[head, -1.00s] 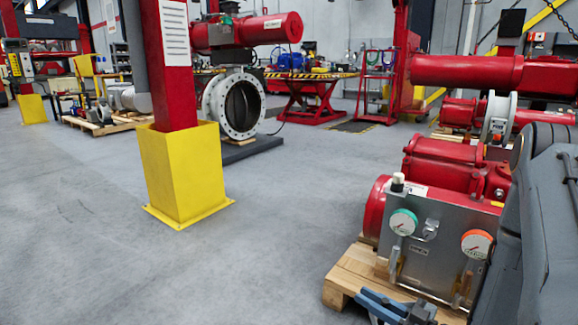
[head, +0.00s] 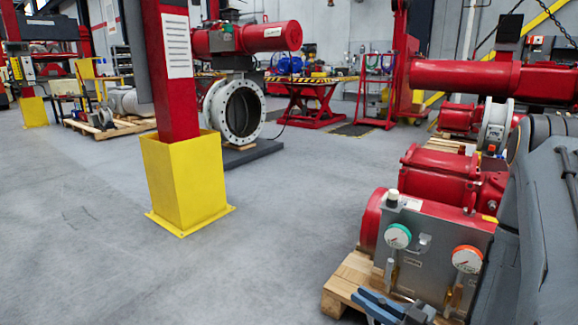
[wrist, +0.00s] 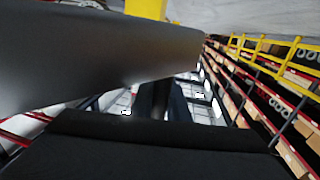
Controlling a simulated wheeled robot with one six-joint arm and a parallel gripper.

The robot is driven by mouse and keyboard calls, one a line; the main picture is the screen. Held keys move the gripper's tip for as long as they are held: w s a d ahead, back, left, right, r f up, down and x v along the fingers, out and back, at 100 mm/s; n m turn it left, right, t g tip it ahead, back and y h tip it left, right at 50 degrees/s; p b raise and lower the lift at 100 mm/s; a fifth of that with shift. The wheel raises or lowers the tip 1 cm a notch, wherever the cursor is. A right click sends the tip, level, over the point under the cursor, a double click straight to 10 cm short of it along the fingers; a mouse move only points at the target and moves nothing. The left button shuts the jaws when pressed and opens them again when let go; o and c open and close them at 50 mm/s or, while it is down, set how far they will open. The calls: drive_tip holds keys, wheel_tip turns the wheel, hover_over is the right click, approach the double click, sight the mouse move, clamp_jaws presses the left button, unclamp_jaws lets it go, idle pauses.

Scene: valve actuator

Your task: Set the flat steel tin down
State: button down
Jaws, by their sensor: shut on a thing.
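In the wrist view a smooth grey slab, which I take to be the flat steel tin (wrist: 95,58), fills the upper left and runs across to the middle. It is tilted in the picture. My gripper (wrist: 158,98) shows dark below it and is shut on it; the tin hides much of the fingers, and the exact contact is hard to see. The tin appears off the floor, with no surface visibly touching it. The head view shows neither the tin nor my gripper clearly.
A red actuator with a grey gauge panel (head: 432,250) stands on a wooden pallet (head: 343,292) at the lower right. A red post in a yellow base (head: 188,185) stands left of centre. Grey floor (head: 80,240) is open around it. Shelves (wrist: 265,95) line the wrist view's right.

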wheel_tip(320, 180, up, 25)
drive_tip(key=w+m+t+h+p, duration=0.1)
drive_tip(key=m+t+h+p, duration=0.4)
drive_tip(key=p, duration=2.5)
drive_tip(key=m+h, duration=0.3)
drive_tip(key=h, duration=0.4)
drive_tip(key=shift+w+d+m+h, duration=0.2)
drive_tip(key=shift+m+h, duration=0.1)
drive_tip(key=shift+m, duration=0.1)
drive_tip(key=shift+d+f, duration=0.1)
